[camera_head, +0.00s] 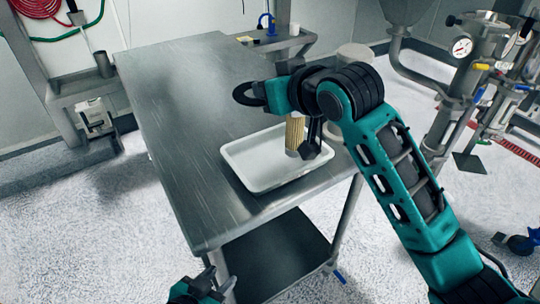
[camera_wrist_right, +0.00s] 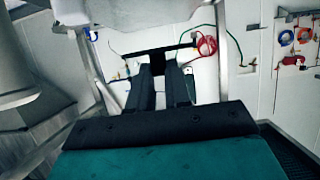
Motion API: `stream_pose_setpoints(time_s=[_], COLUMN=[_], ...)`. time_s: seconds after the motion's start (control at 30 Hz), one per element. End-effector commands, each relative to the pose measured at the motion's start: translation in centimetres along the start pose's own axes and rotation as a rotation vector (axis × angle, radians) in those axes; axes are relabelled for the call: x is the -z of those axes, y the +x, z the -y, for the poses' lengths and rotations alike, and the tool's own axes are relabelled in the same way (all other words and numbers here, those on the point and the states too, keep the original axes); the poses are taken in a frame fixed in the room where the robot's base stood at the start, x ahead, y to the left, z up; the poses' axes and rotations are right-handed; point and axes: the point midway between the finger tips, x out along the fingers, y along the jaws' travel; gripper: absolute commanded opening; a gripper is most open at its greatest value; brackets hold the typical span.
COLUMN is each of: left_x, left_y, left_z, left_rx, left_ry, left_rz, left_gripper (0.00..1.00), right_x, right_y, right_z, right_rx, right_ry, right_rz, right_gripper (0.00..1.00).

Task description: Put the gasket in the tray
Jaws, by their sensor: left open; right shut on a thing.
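The gasket is a flat black ring (camera_head: 237,94), held at its edge by my right gripper (camera_head: 264,94). It appears in the head view above the table, up and left of the tray. The right wrist view shows the gasket (camera_wrist_right: 132,53) edge-on as a thin dark bar across the closed fingers (camera_wrist_right: 160,75). The white tray (camera_head: 248,176) lies on the table below my right wrist. A ribbed, yellowish cylinder (camera_head: 295,132) stands in it, partly hidden by my arm. My left gripper (camera_head: 206,282) is open and empty at the bottom, apart from the table.
The steel table (camera_head: 185,120) is bare left of the tray. A dark lower shelf (camera_head: 275,256) sits beneath it. A dark object (camera_head: 311,150) shows beside the cylinder; its identity is unclear. Steel machinery with a gauge (camera_head: 462,47) stands at the right.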

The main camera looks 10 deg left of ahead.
Motion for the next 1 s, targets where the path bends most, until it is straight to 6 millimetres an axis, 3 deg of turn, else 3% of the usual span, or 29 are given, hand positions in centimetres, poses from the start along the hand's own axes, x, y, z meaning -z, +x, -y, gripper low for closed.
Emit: stream_pose_setpoints(time_s=[0.5,1.0], left_x=[-1.7,-2.3], left_y=[0.5,0.9], left_z=[-0.4,-0.4], left_rx=[-0.006,-0.005], left_ry=[-0.003,-0.004], left_rz=[0.012,0.011], left_gripper=[0.43,0.43], right_x=[-11.8,-17.6], right_y=[4.9,7.3], right_z=[0.1,0.1], right_rx=[0.002,0.002], right_ry=[0.000,-0.001], right_rz=[0.005,0.002], right_gripper=[0.00,0.00])
